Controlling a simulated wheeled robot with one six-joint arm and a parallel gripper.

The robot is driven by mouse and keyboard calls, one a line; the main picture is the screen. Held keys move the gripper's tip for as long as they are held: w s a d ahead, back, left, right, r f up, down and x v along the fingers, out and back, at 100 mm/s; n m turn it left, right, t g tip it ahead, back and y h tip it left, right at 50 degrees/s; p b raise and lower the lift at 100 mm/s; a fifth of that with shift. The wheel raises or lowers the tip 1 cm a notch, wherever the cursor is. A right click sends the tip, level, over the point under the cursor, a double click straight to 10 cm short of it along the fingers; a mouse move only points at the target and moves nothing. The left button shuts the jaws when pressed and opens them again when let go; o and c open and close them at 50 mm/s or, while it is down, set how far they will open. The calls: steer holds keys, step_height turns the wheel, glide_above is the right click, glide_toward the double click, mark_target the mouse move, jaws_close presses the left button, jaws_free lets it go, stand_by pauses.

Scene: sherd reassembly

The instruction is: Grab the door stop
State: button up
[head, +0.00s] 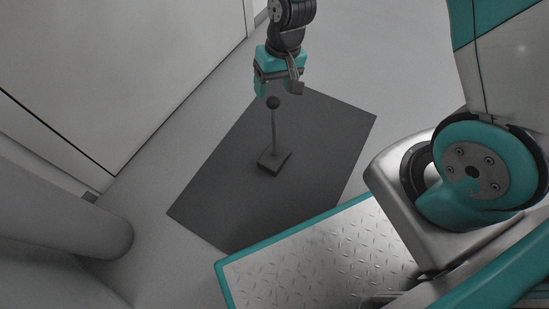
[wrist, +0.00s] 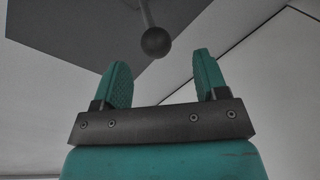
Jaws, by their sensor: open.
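The door stop (head: 273,140) stands upright on a dark mat. It has a small dark square base, a thin grey rod and a round dark ball on top. My gripper (head: 273,92) is by the ball in the head view, with its fingers pointing down. In the wrist view my gripper (wrist: 160,80) has its two teal fingers spread, with nothing between them. The door stop's ball (wrist: 155,42) shows just beyond the fingertips there, roughly centred, with part of the rod above it. The base is outside the wrist view.
The dark mat (head: 220,190) lies flat on the pale floor. A white panelled wall or door (head: 110,75) stands at the left, with a thick grey cylinder (head: 65,228) below it. The mat around the door stop is clear.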

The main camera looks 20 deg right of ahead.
mark_target(274, 96)
steer(key=f+b, duration=0.4)
steer(key=f, duration=0.1)
steer(key=shift+s+a+f+b, duration=0.1)
steer(key=shift+a+f+b, duration=0.05)
steer(key=shift+a+b, duration=0.2)
jaws_close()
